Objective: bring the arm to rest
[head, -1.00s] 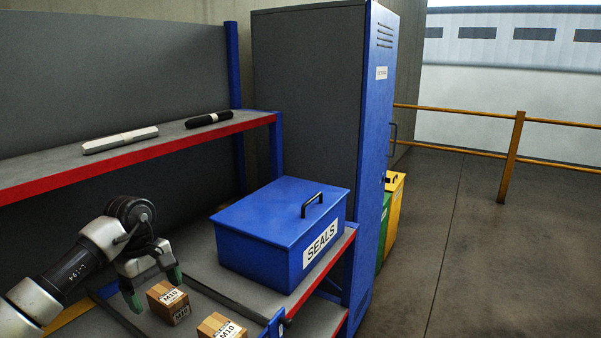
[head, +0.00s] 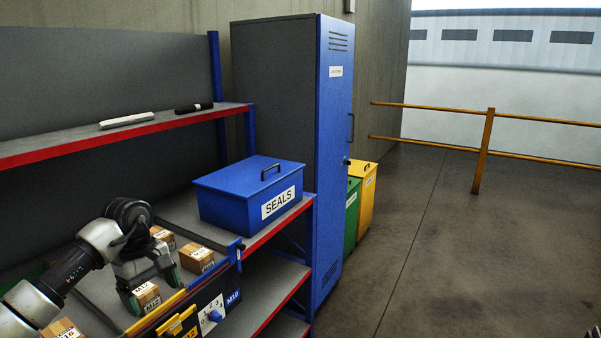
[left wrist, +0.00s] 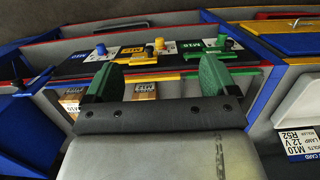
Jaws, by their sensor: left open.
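My left arm comes in from the left in the head view. Its gripper (head: 153,287) is open, with green fingertips pointing down, above the shelf of small cartons. A carton marked M12 (head: 147,298) shows by the fingertips; I cannot tell whether they touch it. In the left wrist view the two green fingers (left wrist: 158,80) stand wide apart with nothing gripped. A carton (left wrist: 145,91) shows beyond the gap between them. My right gripper is in neither view.
A blue SEALS box (head: 232,205) sits on the shelf, right of the cartons (head: 196,259). An M10 panel (head: 214,312) hangs at the shelf's front. A red-edged upper shelf (head: 75,143) is above. A tall blue cabinet (head: 334,110) stands behind. Open floor (head: 430,240) lies right.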

